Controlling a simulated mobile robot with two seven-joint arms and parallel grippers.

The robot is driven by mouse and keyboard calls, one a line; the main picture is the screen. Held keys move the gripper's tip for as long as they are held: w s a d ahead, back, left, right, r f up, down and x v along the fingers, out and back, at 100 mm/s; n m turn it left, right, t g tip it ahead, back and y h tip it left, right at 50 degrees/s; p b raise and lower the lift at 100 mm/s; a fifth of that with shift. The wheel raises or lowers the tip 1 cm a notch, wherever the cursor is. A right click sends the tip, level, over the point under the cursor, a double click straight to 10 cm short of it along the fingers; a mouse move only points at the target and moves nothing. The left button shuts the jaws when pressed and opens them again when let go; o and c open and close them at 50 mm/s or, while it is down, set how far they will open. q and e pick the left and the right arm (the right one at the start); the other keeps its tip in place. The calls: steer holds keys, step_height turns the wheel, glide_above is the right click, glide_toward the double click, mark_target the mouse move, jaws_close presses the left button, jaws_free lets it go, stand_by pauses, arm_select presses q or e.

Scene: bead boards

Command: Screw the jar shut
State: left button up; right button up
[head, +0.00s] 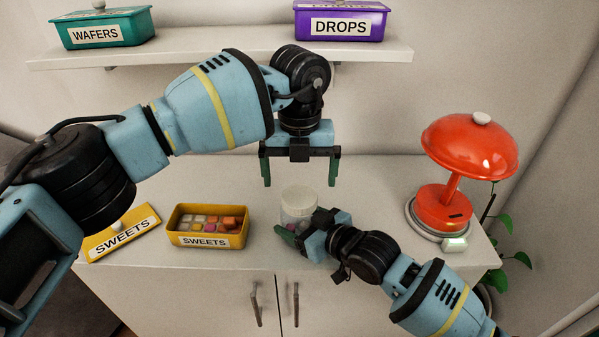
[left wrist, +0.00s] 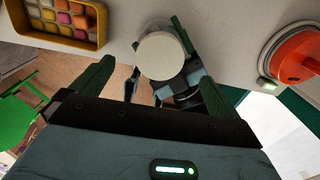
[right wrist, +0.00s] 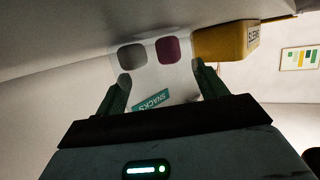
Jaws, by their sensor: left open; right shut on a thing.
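A clear jar (head: 297,215) stands upright on the counter, with a pale round lid (head: 300,193) resting on its mouth. From above, the lid (left wrist: 161,55) covers the opening; I cannot tell how tight it is. In the right wrist view the jar (right wrist: 160,78) shows dark and maroon sweets inside and a green SNACKS label. My right gripper (head: 304,225) is shut on the jar's body, low from the front right. My left gripper (head: 300,172) points down, open and empty, above the lid with its fingers apart on either side.
A yellow SWEETS box (head: 207,240) with sweets stands open left of the jar, its lid (head: 120,235) farther left. A red lamp (head: 445,205) stands right. A shelf (head: 220,50) behind holds a teal WAFERS box (head: 100,30) and purple DROPS box (head: 340,22).

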arm_select(q)
step_height(320, 180, up, 12)
stand_by(0.5)
arm_select(e)
steer(key=o, duration=2)
arm_select(q)
steer(key=shift+s+r, duration=0.1)
steer(key=shift+r, duration=0.5)
arm_select(e)
steer(key=shift+v, duration=3.9)
